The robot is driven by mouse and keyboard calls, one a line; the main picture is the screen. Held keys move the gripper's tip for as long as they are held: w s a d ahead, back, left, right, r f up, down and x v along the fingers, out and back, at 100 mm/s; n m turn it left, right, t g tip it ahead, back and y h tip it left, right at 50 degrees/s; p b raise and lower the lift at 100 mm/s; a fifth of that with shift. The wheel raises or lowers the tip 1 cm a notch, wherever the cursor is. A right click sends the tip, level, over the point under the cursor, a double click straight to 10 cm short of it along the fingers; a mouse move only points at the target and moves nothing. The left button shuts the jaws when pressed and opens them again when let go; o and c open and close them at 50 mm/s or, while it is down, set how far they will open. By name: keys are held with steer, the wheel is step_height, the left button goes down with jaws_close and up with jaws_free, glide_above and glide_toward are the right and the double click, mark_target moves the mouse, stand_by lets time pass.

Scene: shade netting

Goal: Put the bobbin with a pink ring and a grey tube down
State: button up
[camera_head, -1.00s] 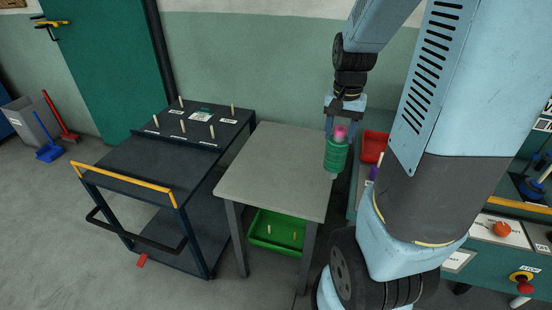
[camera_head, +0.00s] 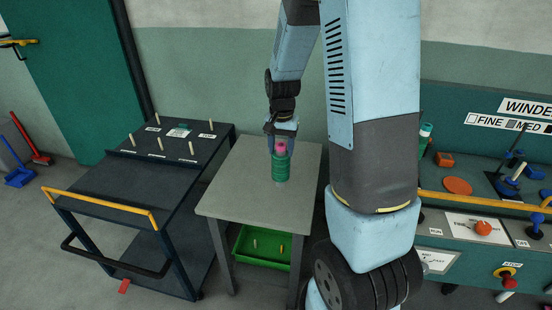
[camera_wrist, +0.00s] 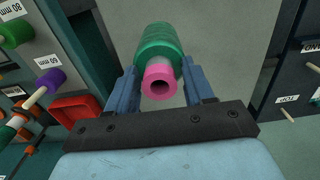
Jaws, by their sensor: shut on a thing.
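The bobbin (camera_head: 281,168) is wound with green and has a pink ring at its upper end; a bit of grey tube shows below the green. My gripper (camera_head: 281,150) is shut on it and holds it upright over the grey table (camera_head: 239,195). In the wrist view the bobbin (camera_wrist: 160,52) sits between the two blue fingers, pink ring toward the camera. I cannot tell whether its lower end touches the table top.
The table top is otherwise bare. A green tray (camera_head: 262,247) with pegs is under it. A dark trolley (camera_head: 150,180) with upright pegs stands left. The winder console (camera_head: 470,215) is right, with a red bin (camera_wrist: 75,108) near it.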

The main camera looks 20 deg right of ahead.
mark_target(281, 166)
steer(key=shift+w+a+f, duration=0.25)
steer(key=shift+w+f, duration=0.2)
steer(key=shift+f, duration=0.2)
steer(key=shift+w+a+f, duration=0.2)
steer(key=shift+w+f, duration=0.2)
steer(key=shift+f, duration=0.2)
step_height(281, 166, down, 3)
steer(key=shift+r, duration=0.15)
steer(key=o, duration=1.4)
